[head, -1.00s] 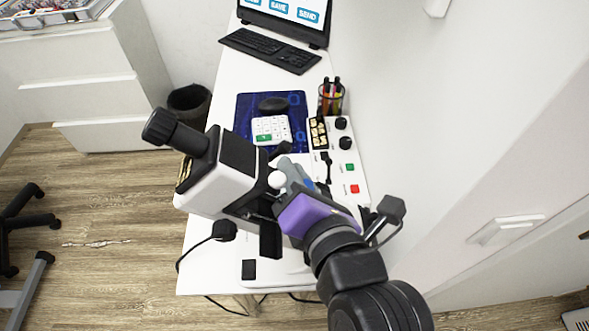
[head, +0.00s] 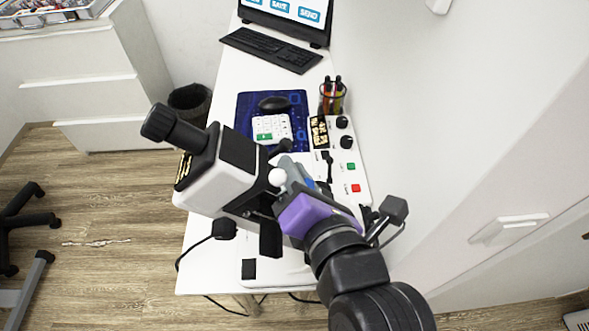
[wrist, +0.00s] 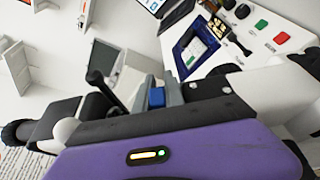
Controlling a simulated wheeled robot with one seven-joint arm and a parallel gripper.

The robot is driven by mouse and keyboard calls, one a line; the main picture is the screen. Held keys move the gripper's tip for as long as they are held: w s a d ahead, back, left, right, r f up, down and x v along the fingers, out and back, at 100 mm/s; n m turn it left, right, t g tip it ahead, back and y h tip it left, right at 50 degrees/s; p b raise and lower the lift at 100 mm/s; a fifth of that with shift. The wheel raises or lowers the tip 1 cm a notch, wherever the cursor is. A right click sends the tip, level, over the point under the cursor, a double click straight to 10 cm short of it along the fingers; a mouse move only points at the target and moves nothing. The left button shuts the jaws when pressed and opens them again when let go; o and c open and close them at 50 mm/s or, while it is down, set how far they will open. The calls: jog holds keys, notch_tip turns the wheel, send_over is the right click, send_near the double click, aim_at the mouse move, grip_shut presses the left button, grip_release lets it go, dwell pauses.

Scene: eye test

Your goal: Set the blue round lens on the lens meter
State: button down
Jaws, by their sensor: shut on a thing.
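The lens meter (head: 205,188) is the white and black machine with a black eyepiece, standing on the white desk in the head view. My gripper (head: 297,174), with a purple body and grey fingers, is right beside its middle part. In the wrist view my gripper (wrist: 156,92) is shut on a small blue piece (wrist: 157,98), seemingly the blue round lens. Only part of it shows between the fingers, so its round outline is hidden. In the head view I cannot tell whether the lens touches the meter.
A white panel (head: 361,173) with black knobs and green and red buttons stands right of the meter. Behind are a blue mat (head: 246,101) with a white keypad (head: 272,127) and mouse, a pen cup (head: 332,99) and a keyboard (head: 270,49). The wall is close on the right.

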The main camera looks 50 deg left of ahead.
jog(key=shift+s+a+f+b, duration=0.15)
jog(key=shift+s+f+b, duration=0.15)
jog(key=shift+f, duration=0.45)
jog(key=shift+s+a, duration=0.1)
jog(key=shift+s, duration=0.05)
jog(key=c, duration=1.3)
grip_release()
jog(key=shift+c, duration=0.2)
jog(key=shift+f, duration=0.1)
jog(key=shift+s+d, duration=0.15)
jog(key=shift+d, duration=0.25)
jog(key=v, duration=0.2)
jog(key=r+v, duration=0.1)
jog(key=v, duration=0.4)
jog(key=shift+w+r+b, duration=0.25)
jog(key=shift+r+b, duration=0.05)
jog(key=shift+d+r, duration=0.15)
jog(key=shift+w, duration=0.1)
